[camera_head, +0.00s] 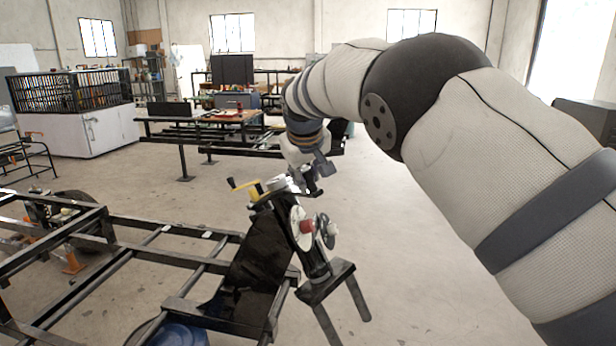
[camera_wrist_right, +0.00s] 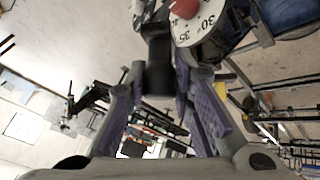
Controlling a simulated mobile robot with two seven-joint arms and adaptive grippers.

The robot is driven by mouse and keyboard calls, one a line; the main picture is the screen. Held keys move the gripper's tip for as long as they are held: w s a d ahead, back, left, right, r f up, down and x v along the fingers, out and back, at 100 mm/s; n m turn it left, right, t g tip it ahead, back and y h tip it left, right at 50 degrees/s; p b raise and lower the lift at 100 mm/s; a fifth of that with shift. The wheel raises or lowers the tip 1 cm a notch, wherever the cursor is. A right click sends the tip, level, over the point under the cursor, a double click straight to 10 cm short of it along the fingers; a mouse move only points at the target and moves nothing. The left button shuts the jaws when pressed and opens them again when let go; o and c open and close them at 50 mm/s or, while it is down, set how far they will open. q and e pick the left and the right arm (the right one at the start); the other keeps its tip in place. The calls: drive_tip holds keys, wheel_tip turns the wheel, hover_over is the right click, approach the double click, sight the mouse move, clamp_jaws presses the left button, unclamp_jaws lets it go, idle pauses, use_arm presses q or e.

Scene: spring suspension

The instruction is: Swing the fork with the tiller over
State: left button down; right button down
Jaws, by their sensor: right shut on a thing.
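My right gripper (camera_head: 312,178) reaches down to the top of a dark stand-mounted mechanism at the corner of the black frame. In the right wrist view the gripper (camera_wrist_right: 160,82) has its purple-padded fingers on either side of a dark cylindrical grip (camera_wrist_right: 159,70), apparently the tiller, and is shut on it. A white dial (camera_head: 297,230) with a red centre is on the mechanism's side; in the wrist view the dial (camera_wrist_right: 205,32) shows the numbers 30 and 35. The fork seems to be the dark upright part (camera_head: 311,255) beside the dial; its outline is unclear. My left gripper is out of view.
The black tube frame (camera_head: 130,255) fills the lower left, with a dark panel (camera_head: 250,270) at its right end. A yellow handle (camera_head: 245,185) sticks out left of the mechanism. A blue round object (camera_head: 178,334) is below the frame. Open floor lies beyond.

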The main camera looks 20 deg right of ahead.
drive_tip(key=shift+f, duration=0.1)
idle(0.4)
drive_tip(key=c, duration=1.4)
unclamp_jaws()
drive_tip(key=shift+o, duration=0.2)
drive_tip(key=v, duration=1.2)
drive_tip(key=shift+w, duration=0.1)
